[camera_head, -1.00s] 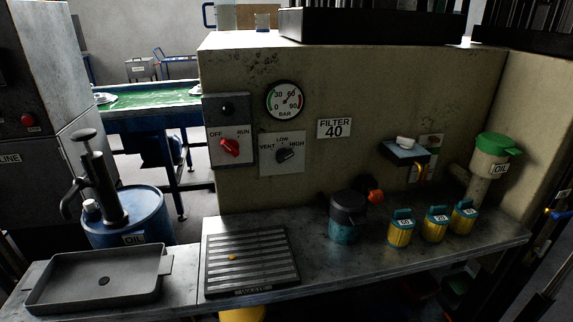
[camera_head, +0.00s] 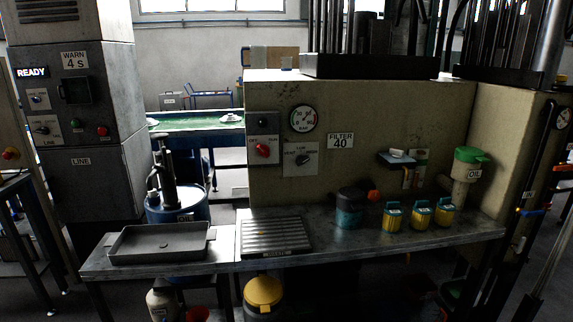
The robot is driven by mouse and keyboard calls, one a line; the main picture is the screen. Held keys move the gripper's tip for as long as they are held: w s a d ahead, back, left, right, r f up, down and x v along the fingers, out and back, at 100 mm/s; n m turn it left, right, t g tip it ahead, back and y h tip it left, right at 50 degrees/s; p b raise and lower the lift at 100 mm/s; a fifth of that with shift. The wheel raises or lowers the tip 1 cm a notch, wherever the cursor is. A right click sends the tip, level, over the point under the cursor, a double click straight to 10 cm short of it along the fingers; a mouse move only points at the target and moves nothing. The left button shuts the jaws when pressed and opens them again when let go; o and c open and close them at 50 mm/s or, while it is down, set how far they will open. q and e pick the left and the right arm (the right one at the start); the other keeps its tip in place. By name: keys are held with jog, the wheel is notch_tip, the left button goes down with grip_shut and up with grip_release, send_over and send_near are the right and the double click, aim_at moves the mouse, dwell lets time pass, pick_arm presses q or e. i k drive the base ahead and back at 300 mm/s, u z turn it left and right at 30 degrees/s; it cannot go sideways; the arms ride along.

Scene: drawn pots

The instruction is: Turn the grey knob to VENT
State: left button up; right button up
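The grey knob (camera_head: 303,159) is a small dark knob on a pale plate (camera_head: 301,171) on the front of the beige machine. The plate has VENT at the left, LOW at the top and HIGH at the right. The knob appears turned toward the HIGH side, but it is too small now to be sure. A round BAR gauge (camera_head: 303,118) is just above it. A red OFF/RUN switch (camera_head: 263,150) is on the panel to its left. Neither of my grippers shows in the head view.
A metal bench (camera_head: 380,238) runs below the knob. It carries a grey tray (camera_head: 160,258), a slatted waste grate (camera_head: 276,237), a dark-topped teal pot (camera_head: 348,212) and several yellow canisters (camera_head: 393,216). A blue oil drum (camera_head: 176,207) with a pump stands behind the tray.

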aim_at(301, 160)
jog(key=u, duration=0.75)
jog(key=i, duration=1.95)
jog(key=z, duration=0.75)
